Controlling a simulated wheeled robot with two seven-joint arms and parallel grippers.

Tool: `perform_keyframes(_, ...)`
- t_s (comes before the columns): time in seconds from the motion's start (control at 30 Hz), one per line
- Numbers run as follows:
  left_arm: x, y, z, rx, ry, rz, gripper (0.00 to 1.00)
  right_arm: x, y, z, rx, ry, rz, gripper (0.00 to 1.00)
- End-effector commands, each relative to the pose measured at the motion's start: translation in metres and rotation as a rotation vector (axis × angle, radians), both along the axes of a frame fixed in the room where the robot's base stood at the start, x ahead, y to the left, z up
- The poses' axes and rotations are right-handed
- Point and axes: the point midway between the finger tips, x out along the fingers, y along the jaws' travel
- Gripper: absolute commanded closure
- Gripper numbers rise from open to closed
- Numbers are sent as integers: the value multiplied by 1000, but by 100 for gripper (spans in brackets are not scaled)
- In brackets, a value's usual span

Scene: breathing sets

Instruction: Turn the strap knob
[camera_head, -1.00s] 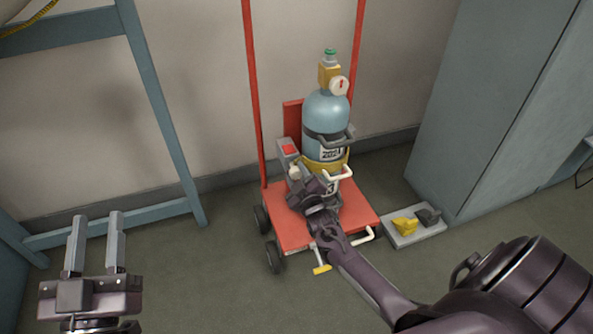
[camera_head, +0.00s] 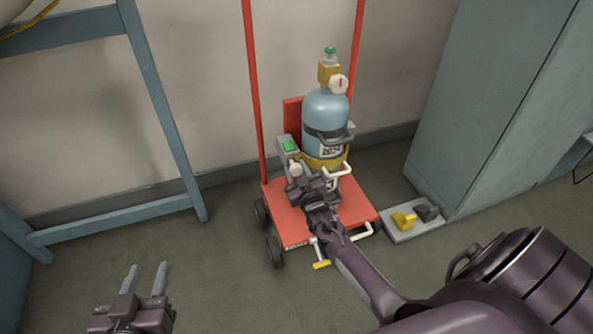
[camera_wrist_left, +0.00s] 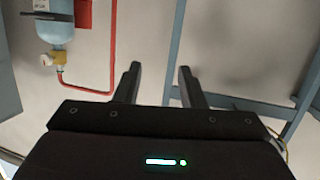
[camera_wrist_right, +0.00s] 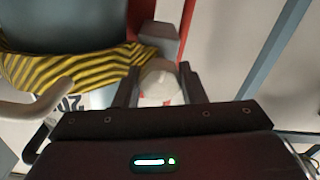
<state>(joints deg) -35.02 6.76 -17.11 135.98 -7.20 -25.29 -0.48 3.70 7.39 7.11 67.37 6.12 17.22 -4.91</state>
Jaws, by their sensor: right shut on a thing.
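The strap knob (camera_head: 296,169) is a pale round knob on the grey bracket at the left of the blue cylinder (camera_head: 326,110). In the right wrist view the knob (camera_wrist_right: 156,86) sits between the fingers of my right gripper (camera_wrist_right: 158,88), with small red marks on it. My right gripper (camera_head: 298,182) is shut on the knob. A yellow-and-black strap (camera_wrist_right: 80,72) runs around the cylinder beside it. The indicator (camera_head: 289,146) on top of the bracket is green. My left gripper (camera_head: 147,280) is open and empty, low at the left, away from the cart.
The cylinder stands on a red cart (camera_head: 285,222) with wheels and tall red rails. A grey tray (camera_head: 419,226) with a yellow and a dark piece lies on the floor at right. A grey cabinet (camera_head: 480,110) stands at right, a blue frame (camera_head: 160,105) at left.

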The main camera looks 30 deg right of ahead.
Motion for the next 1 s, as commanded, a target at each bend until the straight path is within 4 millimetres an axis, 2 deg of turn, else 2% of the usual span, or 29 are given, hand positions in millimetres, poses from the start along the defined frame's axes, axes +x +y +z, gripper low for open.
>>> perform_keyframes(0.23,0,0,0,0,0,0,64,0,-1,-1,-2,2,-2,86)
perform_keyframes(0.27,0,0,0,0,0,0,64,0,-1,-1,-2,2,-1,61)
perform_keyframes(0.4,0,0,0,0,0,-1,64,0,-1,-1,-2,2,-1,42)
perform_keyframes(0.8,-1,0,0,4,8,-1,64,-3,1,0,-2,1,0,41)
perform_keyframes(1.0,-18,3,-38,70,176,-11,64,-17,4,0,-1,4,0,41)
